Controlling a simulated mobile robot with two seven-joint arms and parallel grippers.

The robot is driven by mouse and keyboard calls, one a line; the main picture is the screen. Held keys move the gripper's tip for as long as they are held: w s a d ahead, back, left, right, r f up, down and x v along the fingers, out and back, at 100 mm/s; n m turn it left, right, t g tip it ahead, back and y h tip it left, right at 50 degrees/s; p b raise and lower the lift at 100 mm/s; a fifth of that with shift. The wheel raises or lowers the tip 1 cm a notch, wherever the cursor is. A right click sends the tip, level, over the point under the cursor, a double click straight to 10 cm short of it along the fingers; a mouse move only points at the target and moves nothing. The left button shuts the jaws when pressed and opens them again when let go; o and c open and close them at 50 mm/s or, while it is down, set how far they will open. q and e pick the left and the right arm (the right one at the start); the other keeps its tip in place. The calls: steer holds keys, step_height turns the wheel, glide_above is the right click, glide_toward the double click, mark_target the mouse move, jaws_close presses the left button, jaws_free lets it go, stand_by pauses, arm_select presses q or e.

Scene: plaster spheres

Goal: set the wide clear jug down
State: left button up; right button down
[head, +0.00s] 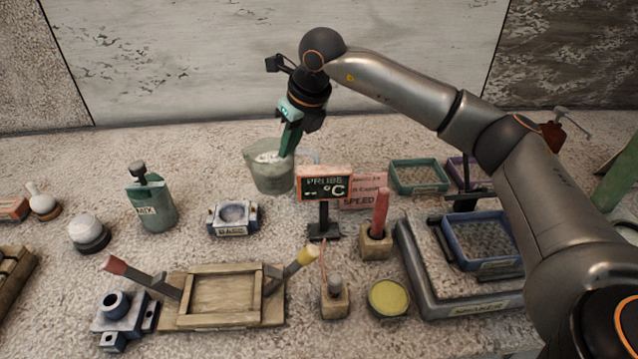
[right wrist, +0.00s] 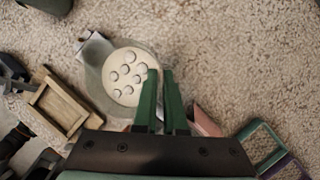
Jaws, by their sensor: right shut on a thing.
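The wide clear jug (head: 265,178) is a see-through, greyish-green vessel near the back middle of the table, left of the probe display. My right gripper (head: 285,152) reaches down to it from above, its green fingers shut on the jug's right side near the rim. In the right wrist view the jug (right wrist: 95,84) lies left of and under the gripper (right wrist: 161,74). A pale round mass with several round spots (right wrist: 126,76) shows inside it. The jug looks upright; I cannot tell whether its bottom touches the table. My left gripper is not in view.
The probe display (head: 324,185) and a pink sign (head: 362,191) stand close right of the jug. A blue block marked BASE (head: 232,221) is in front, a green bottle (head: 151,205) to the left, a green tray (head: 418,190) to the right. Bare table lies behind and left.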

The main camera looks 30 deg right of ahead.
mark_target(291, 174)
steer(key=shift+f, duration=3.35)
steer(key=shift+f, duration=0.15)
steer(key=c, duration=1)
jaws_free()
